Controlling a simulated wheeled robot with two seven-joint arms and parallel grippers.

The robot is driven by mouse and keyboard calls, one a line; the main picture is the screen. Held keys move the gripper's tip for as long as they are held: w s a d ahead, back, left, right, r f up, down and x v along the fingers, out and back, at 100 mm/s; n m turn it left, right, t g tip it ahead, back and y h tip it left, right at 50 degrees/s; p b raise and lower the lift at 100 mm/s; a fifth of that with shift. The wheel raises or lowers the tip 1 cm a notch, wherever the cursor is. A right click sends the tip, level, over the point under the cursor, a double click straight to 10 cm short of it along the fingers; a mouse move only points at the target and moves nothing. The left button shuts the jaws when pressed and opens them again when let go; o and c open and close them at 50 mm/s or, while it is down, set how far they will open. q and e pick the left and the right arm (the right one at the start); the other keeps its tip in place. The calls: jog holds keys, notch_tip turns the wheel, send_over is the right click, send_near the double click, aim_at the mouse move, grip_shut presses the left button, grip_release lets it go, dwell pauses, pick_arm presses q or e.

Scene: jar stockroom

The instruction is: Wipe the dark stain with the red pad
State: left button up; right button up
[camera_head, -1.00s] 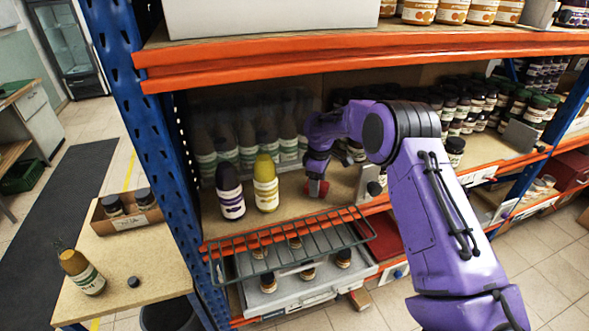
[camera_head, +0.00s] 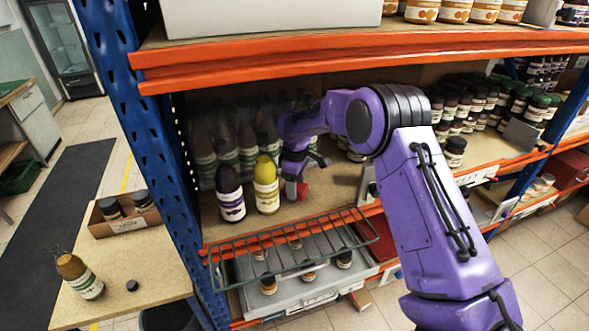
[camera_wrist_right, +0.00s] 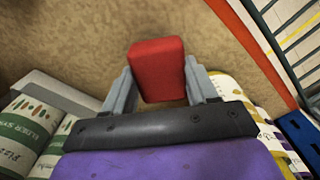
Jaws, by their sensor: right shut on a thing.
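The red pad (camera_head: 303,191) is held by my right gripper (camera_head: 292,186) low over the shelf board (camera_head: 336,188), close to the yellow bottle. In the right wrist view the red pad (camera_wrist_right: 157,68) sits between the two grey fingers of my right gripper (camera_wrist_right: 160,84), against brown board. Whether the pad touches the board I cannot tell. I cannot make out the dark stain clearly in either view; the pad and arm cover part of the board. My left gripper is not in view.
A yellow bottle (camera_head: 266,187) and a dark purple bottle (camera_head: 230,195) stand just left of the gripper. Green-labelled bottles (camera_head: 247,150) stand behind. A wire rack (camera_head: 290,249) juts out below the orange front edge. Board to the right of the pad is clear.

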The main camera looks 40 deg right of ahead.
jog(key=r, duration=0.3)
jog(key=shift+s+d+r, duration=0.2)
jog(key=shift+s+r, duration=0.1)
notch_tip(320, 180, up, 2)
jog(key=shift+w+r, duration=0.1)
jog(key=shift+w, duration=0.05)
jog(key=shift+r, duration=0.35)
jog(key=shift+a, duration=0.1)
